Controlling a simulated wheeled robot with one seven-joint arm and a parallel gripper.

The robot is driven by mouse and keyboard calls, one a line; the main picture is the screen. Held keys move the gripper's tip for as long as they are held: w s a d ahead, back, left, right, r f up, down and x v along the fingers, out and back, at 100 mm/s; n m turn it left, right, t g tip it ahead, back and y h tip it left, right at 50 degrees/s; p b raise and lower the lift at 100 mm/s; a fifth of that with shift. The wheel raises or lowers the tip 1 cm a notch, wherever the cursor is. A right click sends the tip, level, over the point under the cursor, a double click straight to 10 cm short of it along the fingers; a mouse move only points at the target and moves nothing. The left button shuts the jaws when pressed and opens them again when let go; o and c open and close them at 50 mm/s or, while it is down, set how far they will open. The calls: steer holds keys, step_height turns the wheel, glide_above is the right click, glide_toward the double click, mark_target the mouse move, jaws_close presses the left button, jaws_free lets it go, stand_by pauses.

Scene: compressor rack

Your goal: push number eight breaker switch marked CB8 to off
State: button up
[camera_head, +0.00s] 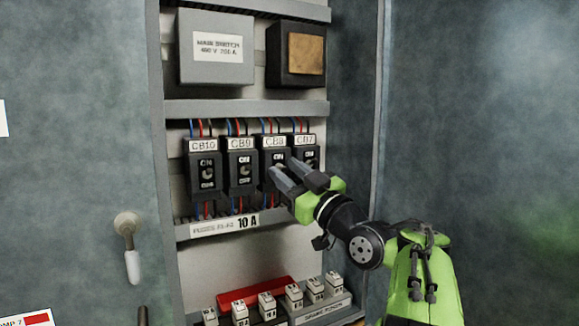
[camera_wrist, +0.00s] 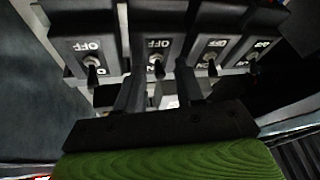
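The CB8 breaker (camera_head: 274,153) is a black block with a white label, third from the left in the row in the head view. My gripper (camera_head: 282,167) is in front of it and hides its lower part and switch. In the wrist view the row appears upside down, and the second breaker from the left (camera_wrist: 160,24) seems to be CB8. Its small toggle (camera_wrist: 157,66) points toward the ON side, away from the OFF mark. My gripper (camera_wrist: 158,72) is open and empty, one finger on each side of that toggle. I cannot tell whether the fingers touch the breaker.
CB9 (camera_head: 240,172) and CB10 (camera_head: 205,178) are to the left, CB7 (camera_head: 307,152) close on the right. A ledge marked 10 A (camera_head: 217,226) runs below, and a grey trunking (camera_head: 245,108) above. The cabinet's side wall (camera_head: 350,120) stands right of the row.

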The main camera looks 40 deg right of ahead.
steer(key=shift+c, duration=0.2)
jaws_close()
steer(key=shift+f, duration=0.1)
steer(key=shift+f+b, duration=0.1)
steer(key=shift+b, duration=0.3)
steer(key=n+t+b, duration=0.1)
steer(key=b, duration=0.3)
steer(key=f+t+y+b, duration=0.1)
steer(key=t+b, duration=0.1)
steer(key=b, duration=0.2)
steer(key=n+t+y+b, duration=0.1)
steer(key=b, duration=0.3)
steer(key=shift+w+d+f+n+t, duration=0.15)
steer(key=shift+w+f+n+t, duration=0.15)
steer(key=shift+w+t, duration=0.1)
steer(key=shift+s, duration=0.1)
